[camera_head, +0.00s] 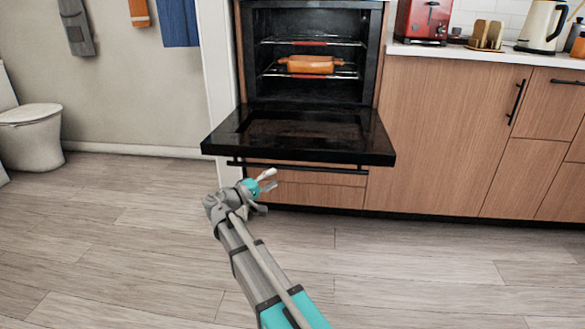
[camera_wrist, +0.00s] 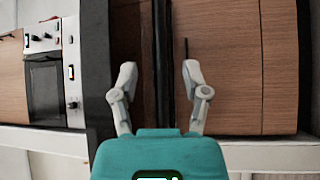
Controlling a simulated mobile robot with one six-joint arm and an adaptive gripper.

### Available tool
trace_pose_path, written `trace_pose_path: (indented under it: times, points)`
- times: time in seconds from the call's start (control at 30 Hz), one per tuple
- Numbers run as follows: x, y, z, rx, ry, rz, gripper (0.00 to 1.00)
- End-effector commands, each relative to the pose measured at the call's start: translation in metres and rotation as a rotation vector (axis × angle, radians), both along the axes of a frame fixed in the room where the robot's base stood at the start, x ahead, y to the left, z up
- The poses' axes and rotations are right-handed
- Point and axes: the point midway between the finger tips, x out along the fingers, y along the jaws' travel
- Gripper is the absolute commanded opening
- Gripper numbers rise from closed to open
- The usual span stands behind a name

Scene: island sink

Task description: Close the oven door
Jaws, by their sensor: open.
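The oven door (camera_head: 300,132) is folded down, about level, in front of the open oven (camera_head: 310,85). Its dark handle bar (camera_head: 310,168) shows just below the door's front edge. My gripper (camera_head: 268,180) is open and empty, low in front of the door, just below the handle in the head view. I cannot tell whether it touches the handle. In the wrist view my gripper (camera_wrist: 159,72) has its two fingers spread, with dark upright bands behind and between them; I cannot tell which part of the oven these are.
An orange-brown item (camera_head: 310,65) lies on a rack inside the oven. Wooden drawers (camera_head: 315,192) are below the door and cabinets (camera_head: 445,140) to the right. A toaster (camera_head: 422,20) and kettle (camera_head: 542,25) stand on the counter. The floor in front is clear.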

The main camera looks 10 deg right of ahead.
Motion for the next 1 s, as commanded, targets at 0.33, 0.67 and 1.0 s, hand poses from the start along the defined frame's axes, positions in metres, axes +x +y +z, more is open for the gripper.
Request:
trace_pose_path:
  times: [0.33,0.67,1.0]
  points:
    - [0.024,-0.048,0.007,0.000,0.000,-0.001,0.60]
    - [0.038,-0.074,0.010,0.000,0.000,0.000,0.60]
    - [0.039,-0.077,0.010,0.000,0.000,0.001,0.60]
